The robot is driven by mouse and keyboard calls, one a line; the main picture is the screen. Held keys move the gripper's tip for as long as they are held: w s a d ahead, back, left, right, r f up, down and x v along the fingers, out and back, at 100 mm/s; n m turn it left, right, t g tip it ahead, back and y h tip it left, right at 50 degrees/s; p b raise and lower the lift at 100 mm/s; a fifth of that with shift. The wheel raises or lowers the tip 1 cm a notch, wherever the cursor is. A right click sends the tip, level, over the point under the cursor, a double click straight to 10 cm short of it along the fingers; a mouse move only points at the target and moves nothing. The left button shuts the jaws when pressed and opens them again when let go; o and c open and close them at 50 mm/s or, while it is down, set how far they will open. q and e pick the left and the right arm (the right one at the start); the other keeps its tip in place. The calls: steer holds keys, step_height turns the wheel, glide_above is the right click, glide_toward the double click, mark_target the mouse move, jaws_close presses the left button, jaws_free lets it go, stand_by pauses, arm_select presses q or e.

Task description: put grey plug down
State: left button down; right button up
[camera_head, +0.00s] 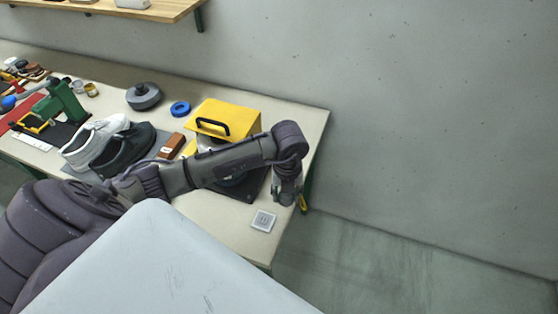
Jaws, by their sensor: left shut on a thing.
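My left gripper (287,192) hangs from the end of my left arm, over the right end of the table, fingers pointing down. It is shut on a small grey thing, consistent with the grey plug, which is hard to tell apart from the dark fingers. A small light grey square plate (263,220) lies on the table just below and left of the gripper. I cannot tell whether the held thing touches the table. My right gripper is not in view.
Behind my arm stands a yellow box (225,119) with a black handle. Left of it are a blue ring (180,108), a round grey object (143,96), a brown block (172,146), a white shoe (92,140) and a dark shoe (124,150). The table (306,125) ends close right of the gripper.

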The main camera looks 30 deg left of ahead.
arm_select(q)
steer(key=w+a+f+b, duration=0.3)
steer(key=w+b, duration=0.1)
steer(key=b, duration=0.1)
steer(key=w+a+f+b, duration=0.3)
steer(key=a+f+b, duration=0.1)
steer(key=b, duration=0.1)
steer(key=shift+w+a+f, duration=0.1)
steer(key=shift+w, duration=0.25)
steer(key=shift+w+a+b, duration=0.35)
steer(key=shift+a, duration=0.05)
step_height(320, 180, down, 4)
steer(key=b, duration=0.3)
steer(key=shift+f, duration=0.15)
steer(key=c, duration=0.6)
jaws_free()
steer(key=shift+o, duration=0.2)
